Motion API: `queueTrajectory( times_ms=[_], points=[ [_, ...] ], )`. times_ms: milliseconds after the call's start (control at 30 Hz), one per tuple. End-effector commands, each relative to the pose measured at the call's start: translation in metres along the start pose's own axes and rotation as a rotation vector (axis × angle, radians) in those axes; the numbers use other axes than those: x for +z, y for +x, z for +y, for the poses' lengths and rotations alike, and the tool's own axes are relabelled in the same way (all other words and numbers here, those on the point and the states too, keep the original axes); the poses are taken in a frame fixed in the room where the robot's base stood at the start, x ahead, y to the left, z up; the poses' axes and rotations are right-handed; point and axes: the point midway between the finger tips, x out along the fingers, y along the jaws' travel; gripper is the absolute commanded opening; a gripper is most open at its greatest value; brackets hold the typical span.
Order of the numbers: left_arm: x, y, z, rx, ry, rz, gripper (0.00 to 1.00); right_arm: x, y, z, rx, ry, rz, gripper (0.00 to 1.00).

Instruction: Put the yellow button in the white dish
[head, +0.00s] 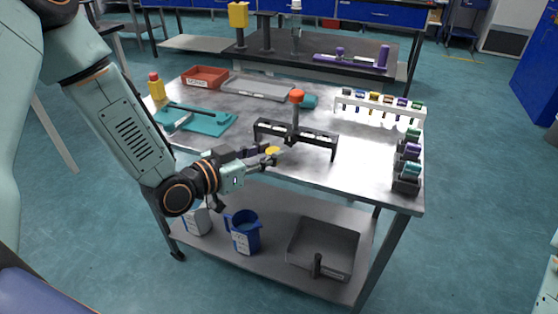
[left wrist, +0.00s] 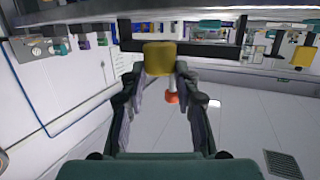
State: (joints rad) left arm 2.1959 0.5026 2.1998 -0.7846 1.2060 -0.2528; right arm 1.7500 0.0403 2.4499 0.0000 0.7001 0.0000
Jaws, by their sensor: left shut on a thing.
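My left gripper (head: 266,155) reaches over the front of the metal table and is shut on the yellow button (head: 273,150). In the left wrist view the button (left wrist: 160,58) sits between the two fingertips of the gripper (left wrist: 158,76). It is held in front of the black rack with the red-topped post. I cannot make out a white dish for certain in either view; the gripper and arm hide part of the table's front. My right gripper is in neither view.
The black rack (head: 318,145) stands just behind the gripper. A white vial rack (head: 350,101) and dark holders (head: 406,183) line the right side. A teal tray (head: 212,125), red bin (head: 205,75) and grey tray (head: 258,87) are farther back.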

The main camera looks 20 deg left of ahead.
Motion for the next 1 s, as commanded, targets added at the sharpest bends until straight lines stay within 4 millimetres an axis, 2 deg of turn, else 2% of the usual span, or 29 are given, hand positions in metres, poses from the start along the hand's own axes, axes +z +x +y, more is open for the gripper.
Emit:
queueTrajectory(
  times_ms=[233, 500, 967, 1000],
  points=[
    [0.005, 0.015, 0.0, 0.001, 0.002, -0.001, 0.07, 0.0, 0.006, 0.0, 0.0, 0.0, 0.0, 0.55],
    [0.019, 0.044, 0.001, 0.002, 0.002, 0.0, 0.07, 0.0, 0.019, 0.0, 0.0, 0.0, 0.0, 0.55],
    [0.024, 0.047, 0.0, 0.0, -0.001, 0.0, 0.07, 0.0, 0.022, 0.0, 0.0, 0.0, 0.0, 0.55],
    [0.024, 0.048, 0.0, 0.0, -0.001, 0.0, 0.31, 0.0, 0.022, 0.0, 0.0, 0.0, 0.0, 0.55]
  ],
)
